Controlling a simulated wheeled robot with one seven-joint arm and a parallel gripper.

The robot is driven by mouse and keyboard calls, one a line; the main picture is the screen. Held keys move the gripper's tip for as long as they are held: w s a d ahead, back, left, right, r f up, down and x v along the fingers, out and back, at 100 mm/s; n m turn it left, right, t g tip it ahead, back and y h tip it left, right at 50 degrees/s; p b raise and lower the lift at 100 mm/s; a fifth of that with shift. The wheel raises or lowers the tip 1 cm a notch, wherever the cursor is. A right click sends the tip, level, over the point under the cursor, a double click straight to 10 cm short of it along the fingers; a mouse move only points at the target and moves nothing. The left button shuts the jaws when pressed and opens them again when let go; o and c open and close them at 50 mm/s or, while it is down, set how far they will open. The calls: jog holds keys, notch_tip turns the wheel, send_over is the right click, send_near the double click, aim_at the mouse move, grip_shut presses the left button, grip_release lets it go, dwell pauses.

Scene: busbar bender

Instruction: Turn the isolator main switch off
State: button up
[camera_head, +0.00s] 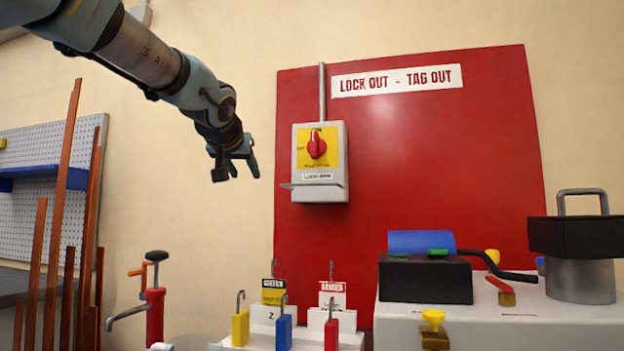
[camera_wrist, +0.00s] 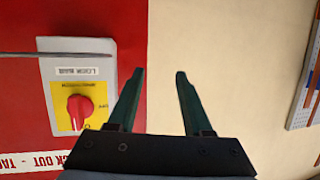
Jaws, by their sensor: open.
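The isolator main switch is a grey box (camera_head: 320,190) with a yellow plate (camera_head: 302,160) and a red rotary knob (camera_head: 317,146), mounted on the red lockout board. The knob's handle stands vertical, under the ON mark at the top; an OFF mark is at its left. My gripper (camera_head: 238,174) is open and empty, left of the box and apart from it, in front of the cream wall. In the wrist view the scene is upside down. There the red knob (camera_wrist: 79,110) lies left of my open fingers (camera_wrist: 160,75), not between them.
A grey ledge (camera_head: 315,186) juts from the box below the knob. Below stand padlocks (camera_head: 284,332) and tags (camera_head: 332,293). A black-topped machine (camera_head: 425,280) is at lower right, copper bars (camera_head: 60,200) at left. The wall around my gripper is clear.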

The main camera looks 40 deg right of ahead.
aim_at(313, 141)
jog(key=s+d+r+m+h+b, duration=0.1)
jog(key=s+d+r+h+b, duration=0.25)
jog(key=s, duration=0.25)
jog(key=s+d+r+m+h+b, duration=0.1)
jog(key=s+d+r+h+b, duration=0.1)
jog(key=s+r+b, duration=0.3)
jog(key=shift+y, duration=0.25)
jog(key=p+x, duration=0.2)
jog(key=x, duration=0.1)
jog(key=p+x, duration=0.3)
jog(key=s+p+x, duration=0.1)
jog(key=p+x, duration=0.2)
jog(key=shift+w+d, duration=0.15)
jog(key=shift+d, duration=0.45)
jog(key=shift+w+d+f, duration=0.15)
jog(key=shift+w+d, duration=0.05)
jog(key=shift+d, duration=0.15)
grip_shut()
